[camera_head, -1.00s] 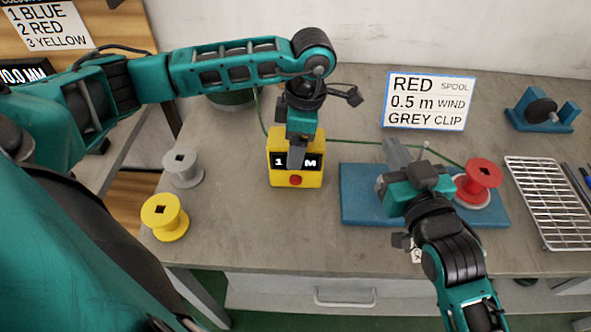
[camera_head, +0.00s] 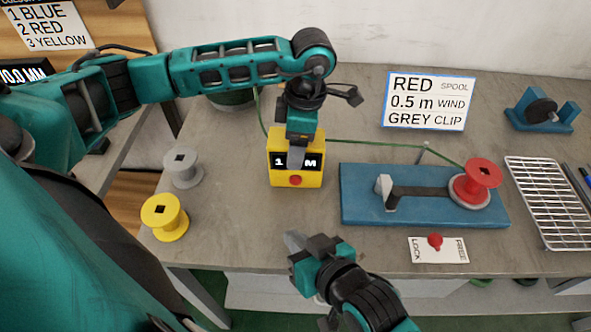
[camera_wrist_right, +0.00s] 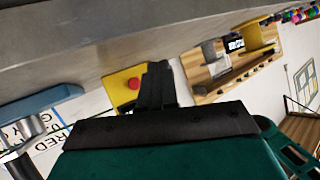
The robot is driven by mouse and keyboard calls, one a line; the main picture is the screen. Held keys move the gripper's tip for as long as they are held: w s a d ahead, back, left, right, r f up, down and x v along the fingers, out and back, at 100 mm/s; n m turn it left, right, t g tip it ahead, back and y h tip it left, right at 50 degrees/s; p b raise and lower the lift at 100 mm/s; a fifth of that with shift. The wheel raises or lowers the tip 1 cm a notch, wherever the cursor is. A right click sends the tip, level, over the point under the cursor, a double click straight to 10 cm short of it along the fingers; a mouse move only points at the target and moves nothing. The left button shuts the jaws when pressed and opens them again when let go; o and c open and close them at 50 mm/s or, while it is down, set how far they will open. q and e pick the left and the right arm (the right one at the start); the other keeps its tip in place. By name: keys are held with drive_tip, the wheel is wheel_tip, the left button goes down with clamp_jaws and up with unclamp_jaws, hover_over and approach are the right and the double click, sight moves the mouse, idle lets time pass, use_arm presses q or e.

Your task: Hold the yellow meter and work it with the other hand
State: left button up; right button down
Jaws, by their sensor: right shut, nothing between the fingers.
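The yellow meter (camera_head: 284,178) stands upright on the bench, with a red button (camera_head: 296,180) low on its front. Its display shows "1" and "M", the middle covered by a finger. My left gripper (camera_head: 297,156) reaches down over the meter, one finger across its front; the other finger is hidden behind. A green wire (camera_head: 366,142) runs from the meter to the red spool (camera_head: 482,173). My right gripper (camera_head: 292,241) is shut and empty, in front of and below the meter, apart from it. In the right wrist view the meter (camera_wrist_right: 121,88) shows beyond the shut fingers (camera_wrist_right: 157,86).
A blue winding base (camera_head: 357,208) with a crank carries the red spool. A LOCK/FREE card (camera_head: 424,254) with a red knob lies in front. Grey (camera_head: 183,168) and yellow (camera_head: 165,218) spools stand left. A sign (camera_head: 428,101) and a wire rack (camera_head: 548,205) are right.

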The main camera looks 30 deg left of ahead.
sight(296, 181)
drive_tip(key=shift+w, duration=0.1)
drive_tip(key=shift+w+a, duration=0.75)
drive_tip(key=shift+w, duration=0.5)
drive_tip(key=shift+w+a, duration=0.8)
drive_tip(key=shift+w, duration=0.45)
drive_tip(key=shift+w+a, duration=0.75)
drive_tip(key=shift+w, duration=0.5)
drive_tip(key=shift+w+a, duration=0.1)
drive_tip(key=shift+w, duration=0.05)
drive_tip(key=shift+w+a, duration=0.15)
drive_tip(key=shift+w+a, duration=0.25)
drive_tip(key=shift+w, duration=0.15)
drive_tip(key=shift+s+d, duration=0.5)
drive_tip(key=shift+s, duration=0.25)
